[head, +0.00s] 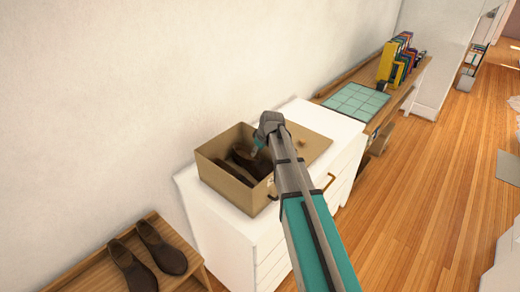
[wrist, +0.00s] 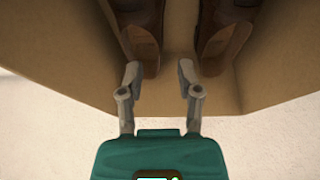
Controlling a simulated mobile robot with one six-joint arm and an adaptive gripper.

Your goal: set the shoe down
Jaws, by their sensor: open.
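An open cardboard box (head: 228,185) stands on a white chest of drawers. Brown shoes lie inside it; in the wrist view a left shoe (wrist: 141,30) and a right shoe (wrist: 219,35) lie side by side with a gap between them. My gripper (head: 257,146) is over the box. In the wrist view its two fingers (wrist: 159,76) are spread with nothing between them. The left fingertip is close to the end of the left shoe; I cannot tell whether they touch. My arm hides part of the box's right side in the head view.
Another pair of brown shoes (head: 150,260) sits on a wooden rack (head: 95,272) at lower left. The white chest (head: 240,228) is beside the wall. Behind it, a desk holds a teal grid mat (head: 357,103) and several books (head: 397,60). The wooden floor at right is mostly clear.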

